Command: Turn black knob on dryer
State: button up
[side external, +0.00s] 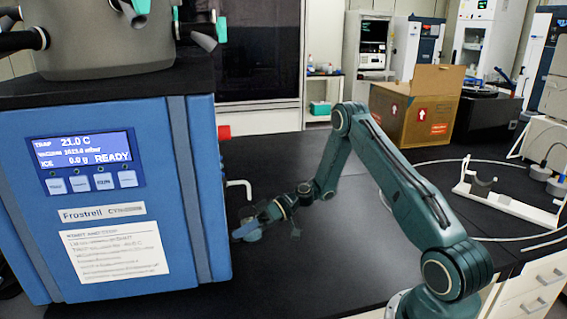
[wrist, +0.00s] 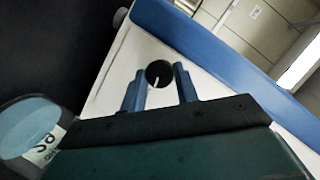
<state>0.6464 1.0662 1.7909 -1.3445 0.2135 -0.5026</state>
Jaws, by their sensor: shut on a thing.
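The dryer is a blue cabinet (side external: 150,190) at the left of the side view, with a lit display reading READY. In the wrist view its black knob (wrist: 160,73) is a round dial with a white pointer line, on a white panel (wrist: 110,83). My gripper (side external: 238,234) is low beside the right side of the dryer in the side view. In the wrist view the two blue fingers of my gripper (wrist: 157,79) stand on either side of the knob and are shut on it. The knob is hidden in the side view.
A red fitting (side external: 224,132) and a white bent pipe (side external: 240,186) stick out from the dryer's right side, above my gripper. A cardboard box (side external: 415,110) stands at the back of the black bench (side external: 290,270). The bench around my gripper is mostly clear.

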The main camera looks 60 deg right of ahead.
jog(key=shift+m+y, duration=0.4)
jog(key=shift+m, duration=0.2)
jog(key=o, duration=1)
jog(key=shift+c, duration=0.2)
jog(key=shift+d, duration=0.1)
jog(key=v, duration=0.7)
jog(key=shift+d, duration=0.15)
jog(key=shift+r, duration=0.1)
